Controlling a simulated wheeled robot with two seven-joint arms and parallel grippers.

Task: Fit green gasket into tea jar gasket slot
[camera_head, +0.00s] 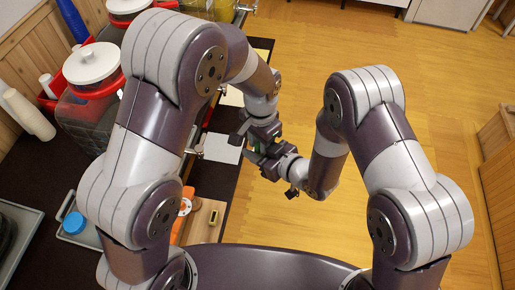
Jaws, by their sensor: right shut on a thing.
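My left gripper (247,133) and my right gripper (262,157) are close together near the right edge of the dark counter. A small bit of green, likely the green gasket (251,143), shows between them. My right gripper is shut on it, as far as I can see. The fingers of my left gripper overlap with the right ones, so I cannot tell whether it is open. A large jar with dark contents (82,125), perhaps the tea jar, stands at left with a red rim and a white lid (91,64). My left arm partly covers it. Its gasket slot is not visible.
Another white-lidded jar (128,5) and a jar with yellow contents (226,9) stand at the back. White cups (30,115), a grey tray (17,225), a blue lid (74,222) and a wooden block (207,218) are on the counter. Open floor lies right.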

